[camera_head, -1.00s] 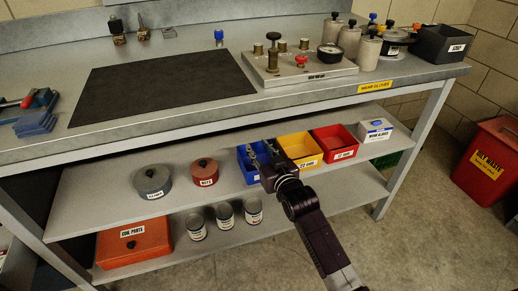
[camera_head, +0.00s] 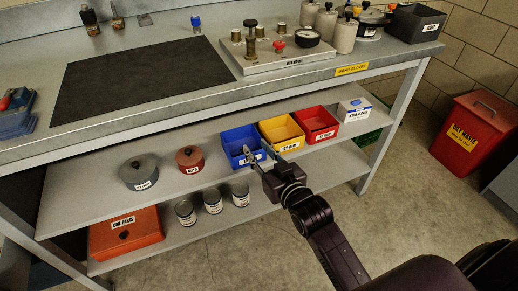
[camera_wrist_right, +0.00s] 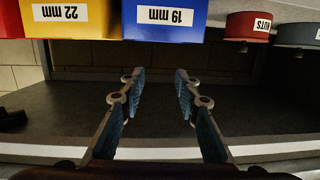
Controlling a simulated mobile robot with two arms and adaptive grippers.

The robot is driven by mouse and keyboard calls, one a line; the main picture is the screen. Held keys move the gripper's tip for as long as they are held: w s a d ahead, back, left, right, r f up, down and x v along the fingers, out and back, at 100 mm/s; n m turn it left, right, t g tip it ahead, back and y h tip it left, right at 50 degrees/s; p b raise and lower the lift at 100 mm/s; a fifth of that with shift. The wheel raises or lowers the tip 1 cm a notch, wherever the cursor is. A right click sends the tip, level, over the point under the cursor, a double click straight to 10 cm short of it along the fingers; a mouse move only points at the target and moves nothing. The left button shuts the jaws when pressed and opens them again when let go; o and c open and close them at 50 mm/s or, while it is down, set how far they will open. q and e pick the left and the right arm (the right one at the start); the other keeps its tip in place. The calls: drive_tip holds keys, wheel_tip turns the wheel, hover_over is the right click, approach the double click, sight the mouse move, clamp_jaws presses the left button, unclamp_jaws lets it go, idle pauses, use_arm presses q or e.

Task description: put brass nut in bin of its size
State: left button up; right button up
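I cannot make out a loose brass nut in either view. The blue bin (camera_head: 236,135) stands on the middle shelf; its label reads 19 mm in the right wrist view (camera_wrist_right: 165,17). The yellow bin (camera_head: 284,128), labelled 22 mm (camera_wrist_right: 68,13), and the red bin (camera_head: 318,120), whose label looks like 17 mm, stand to its right in the head view. My right gripper (camera_head: 257,152) shows in front of the blue bin, overlapping its front. My left gripper is out of view.
A grey pot (camera_head: 139,172) and a red NUTS pot (camera_head: 190,160) stand left of the bins; a white box (camera_head: 354,109) stands right. Several cans and an orange box (camera_head: 125,234) fill the lower shelf. The bench top (camera_head: 200,100) overhangs. A red waste bin (camera_head: 473,135) stands at right.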

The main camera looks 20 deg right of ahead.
drive_tip(key=s+f+g, duration=0.4)
drive_tip(key=s, duration=0.6)
drive_tip(key=s+f+g, duration=0.4)
drive_tip(key=s+f, duration=0.1)
drive_tip(key=s, duration=0.5)
drive_tip(key=s+f+n+g+h, duration=0.1)
drive_tip(key=s+f+g, duration=0.3)
drive_tip(key=s, duration=0.6)
drive_tip(key=shift+s+a+f+g, duration=0.15)
drive_tip(key=shift+s+f+g, duration=0.15)
drive_tip(key=shift+f, duration=0.45)
drive_tip(key=shift+w, duration=0.1)
